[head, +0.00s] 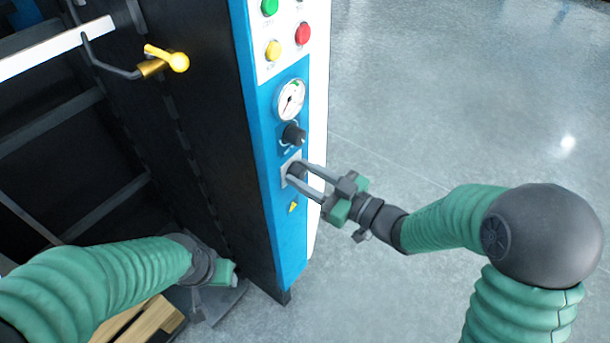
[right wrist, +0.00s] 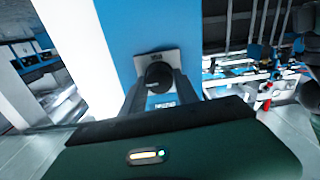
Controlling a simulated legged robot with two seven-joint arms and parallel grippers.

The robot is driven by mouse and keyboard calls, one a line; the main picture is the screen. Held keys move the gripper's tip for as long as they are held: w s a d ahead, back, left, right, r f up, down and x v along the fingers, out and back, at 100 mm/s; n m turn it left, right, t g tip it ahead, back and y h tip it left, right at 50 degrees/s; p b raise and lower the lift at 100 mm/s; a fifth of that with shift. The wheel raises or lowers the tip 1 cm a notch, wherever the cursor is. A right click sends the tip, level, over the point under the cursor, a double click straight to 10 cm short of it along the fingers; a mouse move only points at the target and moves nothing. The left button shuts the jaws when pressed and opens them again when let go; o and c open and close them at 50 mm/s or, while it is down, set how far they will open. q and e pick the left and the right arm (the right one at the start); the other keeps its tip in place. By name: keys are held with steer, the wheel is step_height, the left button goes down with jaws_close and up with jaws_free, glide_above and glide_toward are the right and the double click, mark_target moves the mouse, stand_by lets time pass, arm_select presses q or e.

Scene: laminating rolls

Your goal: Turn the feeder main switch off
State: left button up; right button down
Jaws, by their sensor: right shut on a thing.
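The feeder main switch (head: 294,172) is a dark rotary knob on a pale plate, low on the blue panel. It also shows in the right wrist view as a round black knob (right wrist: 158,76) on a grey plate. My right gripper (head: 302,180) reaches in from the right, its two fingers closed around the knob, partly covering it. In the right wrist view the fingers lie on both sides of the knob. My left gripper (head: 222,285) hangs low at the left, near the foot of the machine; its fingers are mostly hidden and its opening does not show.
Above the switch are a black dial knob (head: 293,134), a pressure gauge (head: 290,100), and green, red and yellow buttons. A yellow-handled lever (head: 165,62) sticks out at the upper left. A wooden pallet (head: 143,322) lies at the bottom left. The grey floor at right is clear.

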steer(key=n+b, duration=0.1)
steer(key=n, duration=0.1)
steer(key=n+b, duration=0.2)
steer(key=shift+f+n, duration=0.2)
steer(key=shift+n, duration=0.2)
steer(key=n+b, duration=0.3)
steer(key=shift+f+n, duration=0.1)
steer(key=shift+n, duration=0.2)
steer(key=n+b, duration=0.5)
steer(key=shift+s+a+f+b, duration=0.1)
steer(key=shift+f+b, duration=0.05)
steer(key=shift+b, duration=0.25)
steer(key=shift+n+b, duration=1.65)
steer(key=shift+n, duration=0.25)
steer(key=shift+s, duration=0.1)
steer(key=c, duration=1.2)
jaws_free()
steer(key=shift+o, duration=1.2)
